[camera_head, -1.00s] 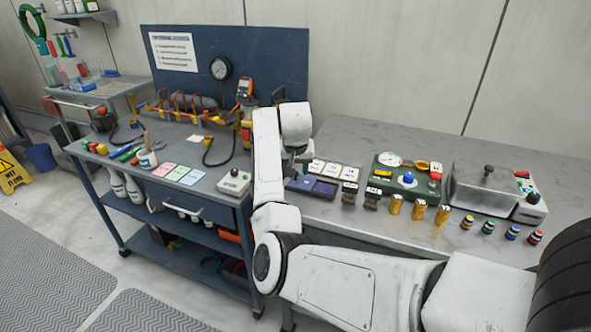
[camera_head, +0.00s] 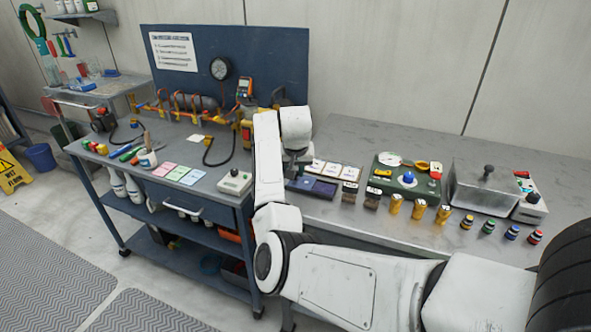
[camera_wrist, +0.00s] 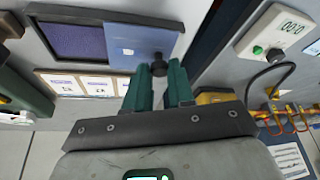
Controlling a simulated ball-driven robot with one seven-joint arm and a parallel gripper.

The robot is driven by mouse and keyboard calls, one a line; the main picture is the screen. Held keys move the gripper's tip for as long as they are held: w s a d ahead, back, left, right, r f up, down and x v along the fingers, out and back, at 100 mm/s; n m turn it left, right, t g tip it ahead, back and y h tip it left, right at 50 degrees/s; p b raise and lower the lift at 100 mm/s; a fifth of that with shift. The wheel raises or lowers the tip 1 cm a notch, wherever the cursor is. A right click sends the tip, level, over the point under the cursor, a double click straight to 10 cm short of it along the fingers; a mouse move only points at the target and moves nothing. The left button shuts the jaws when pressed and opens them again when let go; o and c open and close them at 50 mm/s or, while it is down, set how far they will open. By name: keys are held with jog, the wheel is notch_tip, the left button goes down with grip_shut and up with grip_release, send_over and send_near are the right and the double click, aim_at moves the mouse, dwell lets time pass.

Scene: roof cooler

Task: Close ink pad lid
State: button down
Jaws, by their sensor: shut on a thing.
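The ink pad (camera_wrist: 75,41) lies flat on the grey bench, its purple pad face exposed in a dark frame. Its blue lid (camera_wrist: 128,46) is beside it in the wrist view, off the purple face. A black knob (camera_wrist: 158,65) stands on the lid at its edge. My gripper (camera_wrist: 160,76) is shut on this knob with its green fingertips. In the head view the ink pad (camera_head: 322,189) is at the near left of the bench, with the lid (camera_head: 298,184) to its left, partly hidden by my gripper (camera_head: 299,172).
White cards (camera_head: 332,170) lie just behind the ink pad. Dark stamps (camera_head: 349,193) stand close to its right. A green panel (camera_head: 405,185) and a metal box (camera_head: 483,187) are farther right. The blue cart with a white timer (camera_head: 234,181) stands left, across a narrow gap.

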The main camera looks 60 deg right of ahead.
dwell(0.3)
jog(key=s+p, duration=0.1)
jog(key=s, duration=0.1)
jog(key=s+p, duration=0.4)
jog(key=shift+s+d+r, duration=0.15)
jog(key=shift+s+d, duration=0.1)
jog(key=shift+s, duration=0.05)
jog(key=shift+s+d, duration=0.1)
jog(key=shift+s, duration=0.3)
jog(key=c, duration=1)
grip_release()
jog(key=shift+s, duration=0.1)
jog(key=shift+a+r, duration=0.2)
jog(key=shift+r, duration=0.2)
jog(key=v, duration=0.9)
jog(key=shift+a+r, duration=0.15)
jog(key=shift+r, duration=0.15)
